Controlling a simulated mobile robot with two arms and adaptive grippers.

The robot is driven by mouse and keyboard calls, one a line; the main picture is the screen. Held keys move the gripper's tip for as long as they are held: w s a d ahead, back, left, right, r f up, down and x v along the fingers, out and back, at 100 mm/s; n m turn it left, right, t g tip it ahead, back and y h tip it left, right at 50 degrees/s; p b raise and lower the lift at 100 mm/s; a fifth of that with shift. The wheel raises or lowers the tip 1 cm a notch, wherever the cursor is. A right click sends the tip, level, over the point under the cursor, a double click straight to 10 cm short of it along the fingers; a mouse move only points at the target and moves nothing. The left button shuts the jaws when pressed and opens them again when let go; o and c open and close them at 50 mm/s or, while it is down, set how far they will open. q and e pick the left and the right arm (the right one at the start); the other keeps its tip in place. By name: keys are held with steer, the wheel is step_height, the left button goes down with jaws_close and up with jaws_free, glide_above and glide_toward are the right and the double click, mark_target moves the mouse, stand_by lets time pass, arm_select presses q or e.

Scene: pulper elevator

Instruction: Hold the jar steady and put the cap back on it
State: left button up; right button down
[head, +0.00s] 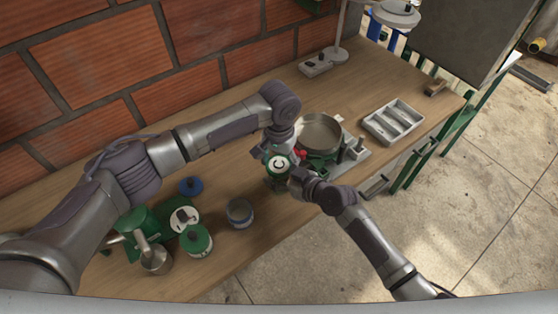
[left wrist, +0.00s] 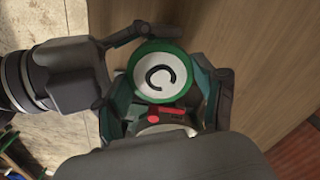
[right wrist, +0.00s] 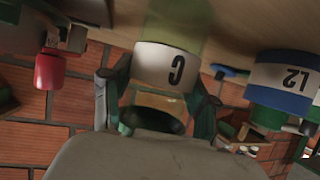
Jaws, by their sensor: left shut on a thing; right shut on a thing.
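A white disc-like cap with a green rim and a black C (left wrist: 158,72) sits between the fingers of my left gripper (head: 279,158), which is shut on it. The cap also shows in the head view (head: 279,163), its lettered top facing up. My right gripper (head: 286,177) is shut on the jar, just below and beside the left one.
A blue lid (head: 190,186), a green-lidded jar (head: 196,240) and a metal cup (head: 156,258) are on the left. A round pan (head: 321,134) and a grey tray (head: 394,120) are on the right. A brick wall (head: 90,60) runs behind.

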arm_select(q)
steer(key=shift+a, duration=0.1)
steer(key=o, duration=1.3)
steer(key=shift+s+d+r, duration=0.1)
steer(key=shift+d+r, duration=0.05)
steer(key=shift+d, duration=0.05)
step_height(320, 180, up, 4)
steer(key=shift+r, duration=0.1)
steer(key=shift+a, duration=0.1)
steer(key=shift+c, duration=0.4)
steer(key=shift+r, duration=0.1)
